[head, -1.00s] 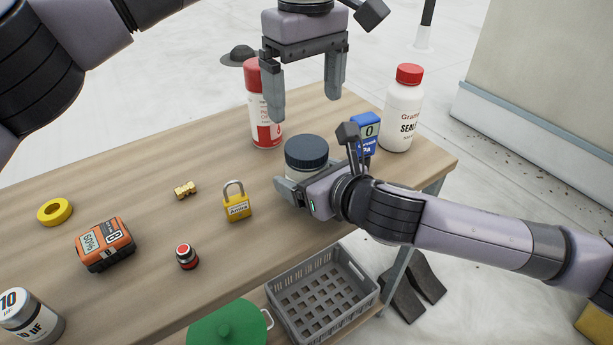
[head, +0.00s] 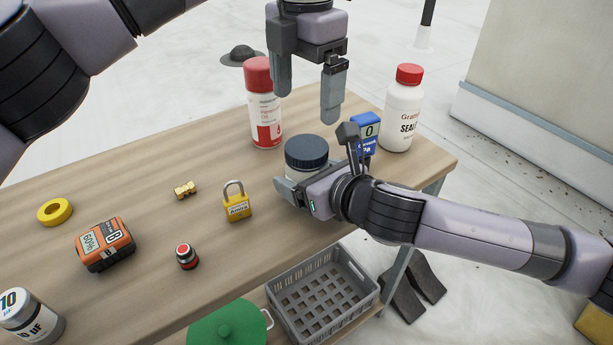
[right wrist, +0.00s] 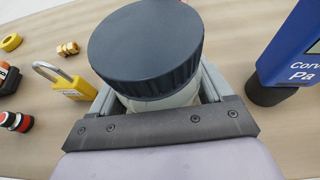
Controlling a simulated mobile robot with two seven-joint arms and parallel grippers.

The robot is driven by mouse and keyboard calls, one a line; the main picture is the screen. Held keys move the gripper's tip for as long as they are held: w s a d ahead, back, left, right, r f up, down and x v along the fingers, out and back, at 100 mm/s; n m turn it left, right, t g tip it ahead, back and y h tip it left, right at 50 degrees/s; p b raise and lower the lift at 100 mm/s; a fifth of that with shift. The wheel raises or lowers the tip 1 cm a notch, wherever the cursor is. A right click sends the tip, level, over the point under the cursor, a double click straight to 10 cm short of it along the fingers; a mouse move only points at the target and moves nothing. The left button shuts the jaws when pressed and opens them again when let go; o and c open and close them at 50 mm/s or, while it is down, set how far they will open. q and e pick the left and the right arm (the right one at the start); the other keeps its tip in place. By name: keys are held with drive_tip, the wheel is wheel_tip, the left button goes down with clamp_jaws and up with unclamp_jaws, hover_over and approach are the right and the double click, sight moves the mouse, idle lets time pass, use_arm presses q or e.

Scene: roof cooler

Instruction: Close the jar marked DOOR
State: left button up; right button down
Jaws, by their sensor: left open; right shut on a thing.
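A white jar (head: 297,174) with a dark blue ribbed lid (head: 307,150) stands on the bench. The lid sits on top and looks level; I cannot tell how tightly it is on. No DOOR marking shows. My right gripper (head: 300,186) is shut on the jar's body below the lid. In the right wrist view the lid (right wrist: 145,45) rises above the two fingers around the jar body (right wrist: 160,101). My left gripper (head: 306,100) is open and empty, pointing down above the lid, with its fingers clear of it.
A red-capped spray can (head: 263,105) stands behind the jar. A blue gauge (head: 367,130) and a red-capped white bottle (head: 402,108) stand to the right. A grey crate (head: 325,295) is below the bench edge.

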sight(307, 146)
use_arm(q)
drive_tip(key=n, duration=0.6)
drive_tip(key=shift+n, duration=0.3)
drive_tip(key=n, duration=0.5)
drive_tip(key=shift+d+f, duration=0.1)
drive_tip(key=shift+f, duration=4)
drive_tip(key=c, duration=1.1)
drive_tip(key=shift+m, duration=1.5)
